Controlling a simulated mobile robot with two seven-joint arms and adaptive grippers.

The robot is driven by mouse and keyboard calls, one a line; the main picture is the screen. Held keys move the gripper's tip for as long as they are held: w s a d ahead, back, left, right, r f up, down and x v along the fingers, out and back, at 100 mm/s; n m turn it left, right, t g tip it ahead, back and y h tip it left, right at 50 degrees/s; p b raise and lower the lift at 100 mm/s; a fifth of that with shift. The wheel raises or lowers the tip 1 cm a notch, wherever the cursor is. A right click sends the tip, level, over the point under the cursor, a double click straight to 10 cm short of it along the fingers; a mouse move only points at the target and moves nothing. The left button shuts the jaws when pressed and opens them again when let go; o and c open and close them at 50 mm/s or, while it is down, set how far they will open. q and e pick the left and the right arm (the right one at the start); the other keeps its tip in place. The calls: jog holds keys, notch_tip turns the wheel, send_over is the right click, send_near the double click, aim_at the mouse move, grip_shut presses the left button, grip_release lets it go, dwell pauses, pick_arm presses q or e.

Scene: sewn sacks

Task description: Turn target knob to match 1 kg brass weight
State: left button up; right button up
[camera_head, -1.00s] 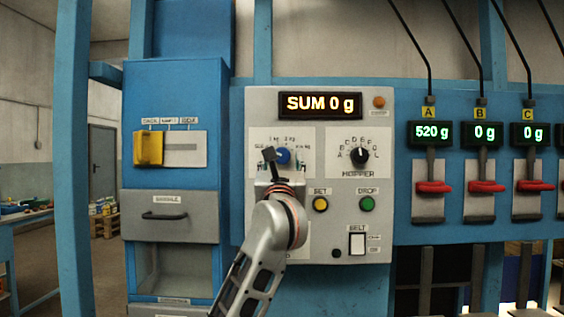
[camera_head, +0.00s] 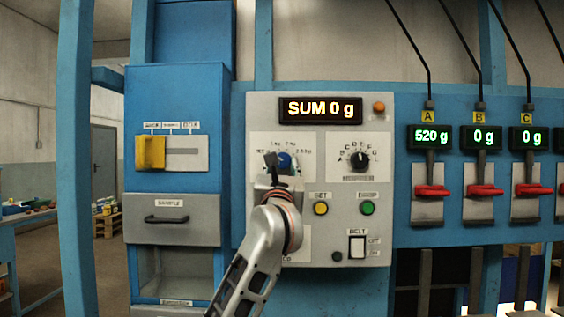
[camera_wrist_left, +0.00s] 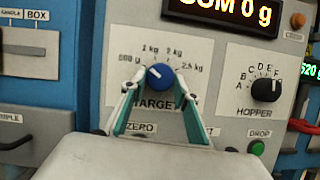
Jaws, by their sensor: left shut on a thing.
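The blue target knob (camera_head: 284,160) sits on the grey control panel, and it fills the middle of the left wrist view (camera_wrist_left: 160,76). Its white mark points up and left, roughly toward the 1 kg label (camera_wrist_left: 150,49). The scale around it also reads 500 g, 2 kg and 2.5 kg. My left gripper (camera_wrist_left: 161,84) is shut on the knob, with one finger on each side. In the head view my left gripper (camera_head: 277,162) partly covers the knob. My right gripper and the brass weight are not in view.
The black hopper knob (camera_head: 359,158) is to the right. Yellow SET (camera_head: 320,208) and green DROP (camera_head: 367,208) buttons and a belt switch (camera_head: 357,246) lie below. The display (camera_head: 320,110) reads SUM 0 g. A yellow slider (camera_head: 151,152) is on the left cabinet.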

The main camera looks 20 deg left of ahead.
pick_arm(q)
jog(key=m+h+p, duration=0.1)
jog(key=m+p, duration=0.1)
jog(key=r+m+h+p, duration=0.1)
jog(key=p, duration=0.2)
jog(key=shift+s+a+m, duration=0.1)
jog(key=shift+a+m, duration=0.05)
jog(key=shift+m, duration=0.25)
jog(key=m+p, duration=0.1)
jog(key=m+h+p, duration=0.1)
jog(key=p, duration=0.1)
jog(key=m+p, duration=0.1)
jog(key=p, duration=0.1)
jog(key=shift+a+f+m+h, duration=0.15)
jog(key=shift+f+m+h, duration=0.15)
jog(key=shift+h, duration=0.1)
jog(key=m+h+p, duration=0.1)
jog(key=m, duration=0.1)
jog(key=shift+f+m, duration=0.1)
jog(key=shift+m, duration=0.2)
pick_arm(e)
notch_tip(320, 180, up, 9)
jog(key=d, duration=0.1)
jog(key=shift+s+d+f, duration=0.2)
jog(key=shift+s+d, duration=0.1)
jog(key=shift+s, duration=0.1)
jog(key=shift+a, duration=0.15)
pick_arm(q)
jog(key=o, duration=1.1)
